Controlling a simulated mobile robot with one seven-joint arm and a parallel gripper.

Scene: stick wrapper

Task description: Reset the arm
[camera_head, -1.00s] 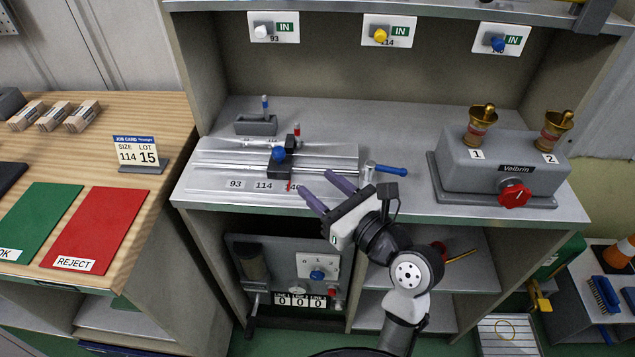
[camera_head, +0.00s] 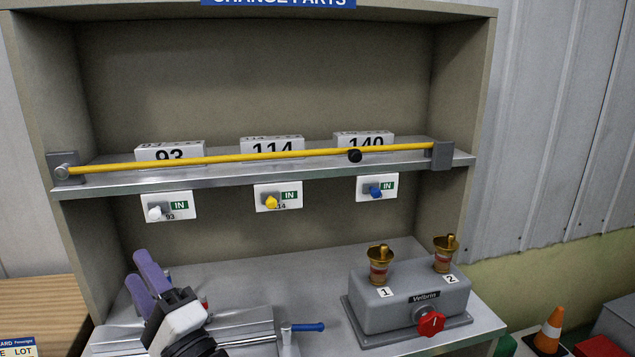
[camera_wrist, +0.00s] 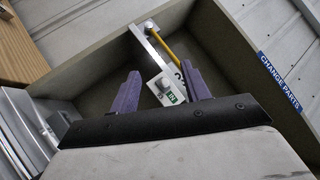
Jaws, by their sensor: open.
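My gripper (camera_head: 146,272) is at the lower left of the head view, raised in front of the bench. Its two purple fingers are apart and nothing shows between them. In the wrist view my gripper (camera_wrist: 160,88) is also open, with its fingers pointing toward the cabinet. A white panel with a white knob and a green IN label (camera_wrist: 166,88) shows beyond the gap between the fingers. Part of the slide fixture (camera_head: 240,335) on the bench is hidden behind my gripper and arm.
A yellow bar (camera_head: 250,156) crosses the shelf before blocks 93 (camera_head: 170,153), 114 (camera_head: 272,147) and 140 (camera_head: 364,140). Below hang white (camera_head: 155,212), yellow (camera_head: 271,202) and blue (camera_head: 375,192) knobs. A grey Velbrin unit (camera_head: 410,298) with a red knob (camera_head: 431,323) stands right.

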